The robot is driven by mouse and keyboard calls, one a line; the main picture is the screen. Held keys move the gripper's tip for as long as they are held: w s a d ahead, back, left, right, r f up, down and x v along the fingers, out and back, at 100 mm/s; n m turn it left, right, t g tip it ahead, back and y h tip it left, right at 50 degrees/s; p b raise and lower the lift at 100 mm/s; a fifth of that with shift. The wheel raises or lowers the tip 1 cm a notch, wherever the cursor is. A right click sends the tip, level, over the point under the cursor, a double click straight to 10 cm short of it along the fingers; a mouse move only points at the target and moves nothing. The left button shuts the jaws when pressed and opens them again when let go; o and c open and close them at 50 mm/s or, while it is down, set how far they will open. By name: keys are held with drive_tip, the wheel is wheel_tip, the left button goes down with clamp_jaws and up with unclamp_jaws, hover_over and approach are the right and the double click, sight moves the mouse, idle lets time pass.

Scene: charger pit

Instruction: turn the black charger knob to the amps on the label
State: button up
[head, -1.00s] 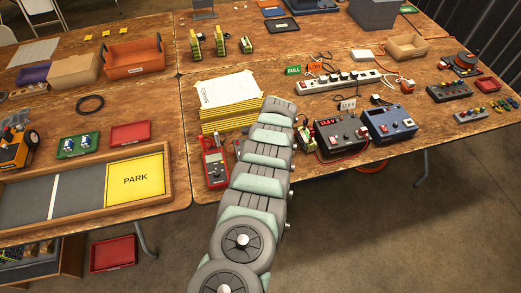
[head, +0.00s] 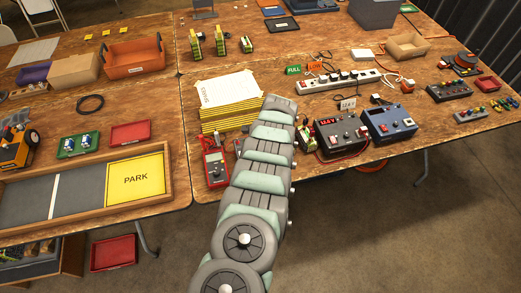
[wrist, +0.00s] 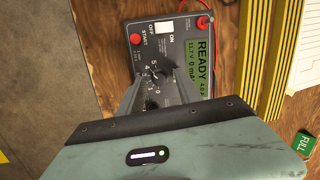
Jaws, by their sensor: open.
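In the wrist view, a dark charger (wrist: 126,40) lies below my gripper, with a green screen (wrist: 203,65) showing READY, 11.7 V, 0 mA and what looks like 4.0 A. Its black knob (wrist: 158,93) has a numbered dial around it; the knob's pointer cannot be made out. My gripper (wrist: 157,97) is open, one finger on each side of the knob; contact cannot be told. In the head view my arm hides the gripper and most of this charger. A small white label card (head: 348,103) stands behind the black charger; its text is too small to read surely.
A yellow-edged stack (head: 229,115) with a white sheet lies behind the charger. A red meter (head: 215,163) is on its left. A black charger (head: 340,135) and a blue charger (head: 390,123) stand to the right. A power strip (head: 338,81) lies further back.

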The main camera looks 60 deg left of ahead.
drive_tip(key=p+v, duration=0.1)
drive_tip(key=v, duration=0.9)
drive_tip(key=shift+r+p, duration=0.2)
drive_tip(key=shift+p, duration=0.1)
